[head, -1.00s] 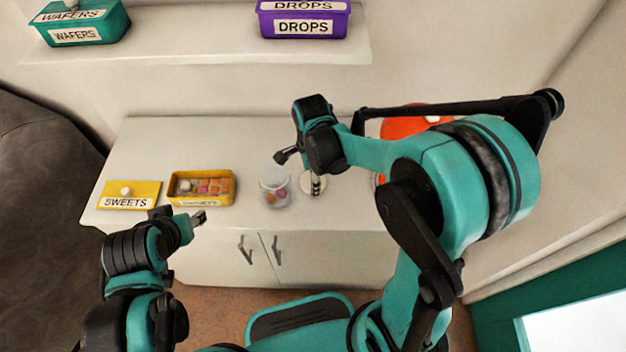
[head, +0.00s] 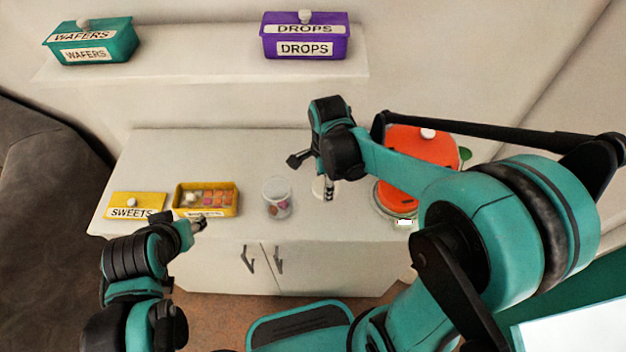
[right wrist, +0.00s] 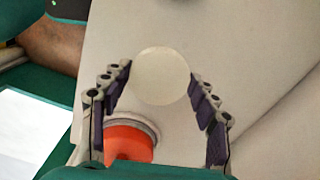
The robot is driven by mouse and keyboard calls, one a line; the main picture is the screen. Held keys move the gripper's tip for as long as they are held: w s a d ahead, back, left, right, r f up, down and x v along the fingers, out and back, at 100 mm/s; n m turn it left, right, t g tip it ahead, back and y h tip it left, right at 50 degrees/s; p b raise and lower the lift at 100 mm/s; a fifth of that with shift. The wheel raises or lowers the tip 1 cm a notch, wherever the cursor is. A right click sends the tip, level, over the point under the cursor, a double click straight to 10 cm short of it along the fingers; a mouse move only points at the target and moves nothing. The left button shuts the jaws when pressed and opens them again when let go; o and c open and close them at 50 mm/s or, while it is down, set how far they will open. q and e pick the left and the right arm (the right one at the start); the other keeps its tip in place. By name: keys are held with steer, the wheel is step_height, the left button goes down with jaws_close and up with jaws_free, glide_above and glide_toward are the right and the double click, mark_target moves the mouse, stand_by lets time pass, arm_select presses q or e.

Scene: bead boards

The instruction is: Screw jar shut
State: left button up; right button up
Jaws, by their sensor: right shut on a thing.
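The clear jar (head: 277,204) stands upright and open on the white cabinet top, with several coloured sweets in it. A round whitish lid (head: 318,187) is just right of the jar, apart from it. In the right wrist view the lid (right wrist: 160,75) is a plain pale disc between the two fingers. My right gripper (head: 327,190) is shut on the lid's edges; whether the lid is raised off the surface is hard to tell. My left gripper (head: 198,225) is in front of the yellow box, left of the jar; its jaw opening is too small to judge.
A yellow open box (head: 208,211) of sweets and its yellow lid (head: 137,205) lie left of the jar. An orange object (head: 415,160) with a white knob is at the right. A teal WAFERS box (head: 95,45) and a purple DROPS box (head: 305,40) stand on the upper shelf.

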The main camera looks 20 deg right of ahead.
steer(key=s+d+r+p, duration=0.2)
steer(key=s+d+r, duration=0.2)
steer(key=s+d, duration=0.1)
steer(key=shift+s+d+r, duration=0.2)
steer(key=shift+d+r, duration=0.2)
steer(key=shift+d, duration=0.1)
